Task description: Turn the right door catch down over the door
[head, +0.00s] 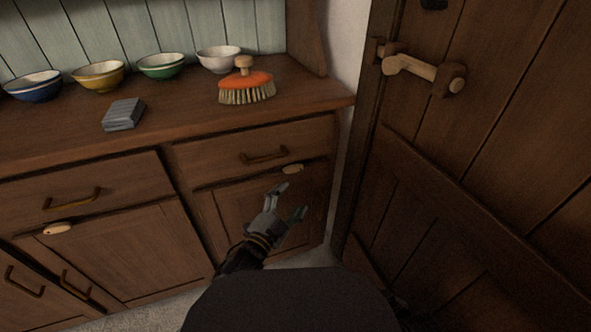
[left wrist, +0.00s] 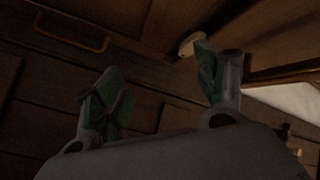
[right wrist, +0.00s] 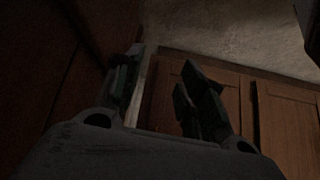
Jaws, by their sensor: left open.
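The right door catch (head: 293,169) is a small pale oval tab lying sideways, along the edge between the right drawer and the right cabinet door (head: 237,212). My left gripper (head: 291,200) is open and empty, just below the catch in the head view. In the left wrist view the catch (left wrist: 188,44) shows beside the right-hand finger, partly hidden behind it; I cannot tell whether they touch. My right gripper (right wrist: 160,75) shows only in the right wrist view, fingers apart with nothing between them.
A second pale catch (head: 57,228) lies above the left cabinet door (head: 125,251). A brush (head: 246,86), a grey block (head: 123,114) and several bowls (head: 162,66) stand on the counter. A large plank door (head: 490,170) with a wooden latch (head: 415,68) closes off the right side.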

